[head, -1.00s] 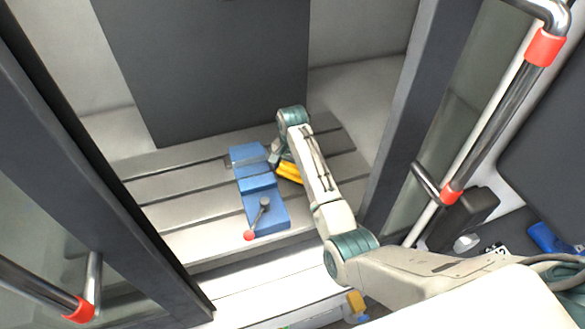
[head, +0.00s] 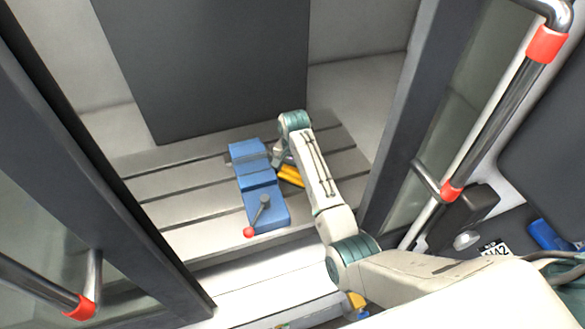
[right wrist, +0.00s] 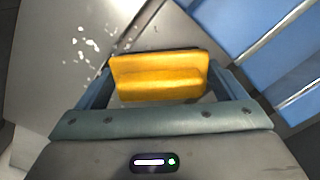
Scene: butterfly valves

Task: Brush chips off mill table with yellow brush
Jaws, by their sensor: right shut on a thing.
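The yellow brush (head: 291,175) is in my right gripper (head: 284,161), just right of the blue vise on the slotted mill table (head: 190,185). In the right wrist view the yellow brush (right wrist: 160,77) sits between the two fingers of the right gripper (right wrist: 160,80), which are shut on it. White chips (right wrist: 85,42) lie on the grey table surface to the left of the brush there. The brush's bristles are hidden, so I cannot tell whether they touch the table. My left gripper is not in view.
A blue vise (head: 258,185) with a red-knobbed handle (head: 250,231) stands mid-table, close beside the brush. Dark door frames (head: 400,110) flank the opening, with a red-banded rail (head: 497,110) at right. The table's left part is free.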

